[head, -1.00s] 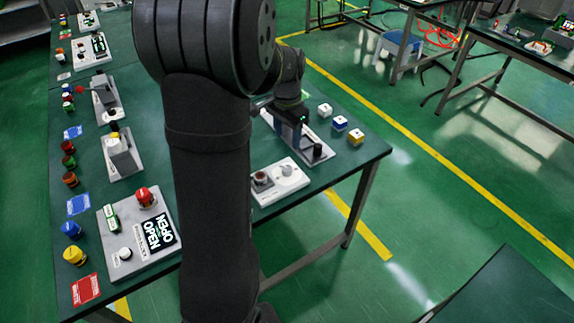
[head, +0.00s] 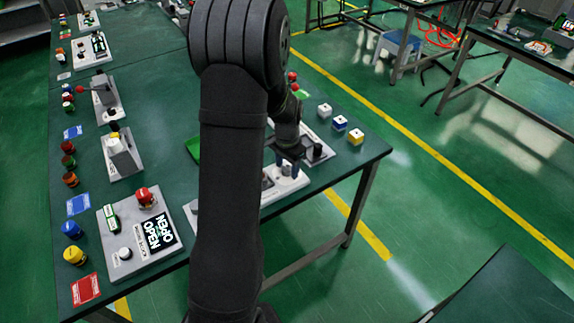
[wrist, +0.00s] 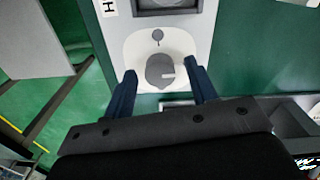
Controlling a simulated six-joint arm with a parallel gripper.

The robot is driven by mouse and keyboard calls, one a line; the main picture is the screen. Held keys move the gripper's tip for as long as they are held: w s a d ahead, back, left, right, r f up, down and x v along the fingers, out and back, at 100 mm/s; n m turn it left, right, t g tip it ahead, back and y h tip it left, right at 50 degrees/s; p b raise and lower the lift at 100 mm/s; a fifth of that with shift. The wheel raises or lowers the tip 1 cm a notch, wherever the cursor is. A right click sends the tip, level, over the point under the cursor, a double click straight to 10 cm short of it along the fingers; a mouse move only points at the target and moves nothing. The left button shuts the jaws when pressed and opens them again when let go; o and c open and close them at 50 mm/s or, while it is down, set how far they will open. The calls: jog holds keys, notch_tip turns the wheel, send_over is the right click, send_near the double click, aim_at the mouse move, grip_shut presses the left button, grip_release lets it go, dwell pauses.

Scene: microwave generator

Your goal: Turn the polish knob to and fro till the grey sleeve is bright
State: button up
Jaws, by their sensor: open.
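The polish knob (wrist: 160,70), a round grey knob with a light pointer line, sits on a white rounded plate on a pale panel (wrist: 196,20) in the wrist view. My gripper (wrist: 161,68) is open, with one dark blue finger on each side of the knob and a visible gap to both. In the head view my gripper (head: 289,168) is low over the same panel (head: 272,192) and hides the knob. A dark square frame (wrist: 166,9) shows at the top of the wrist view, cut off by the edge. I cannot make out the grey sleeve.
A dark green table (head: 345,165) carries the panels. Three small cube-shaped switches (head: 340,123) stand near its right edge. A panel with a red knob and OPEN signs (head: 135,235) lies left of my arm. The table's front edge is close to the knob panel.

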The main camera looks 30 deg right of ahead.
jog(key=c, duration=1)
jog(key=shift+o, duration=0.2)
jog(key=shift+n, duration=0.4)
jog(key=n, duration=0.5)
jog(key=shift+n, duration=0.4)
jog(key=n, duration=0.6)
jog(key=shift+r, duration=0.1)
jog(key=o, duration=1)
jog(key=shift+c, duration=0.2)
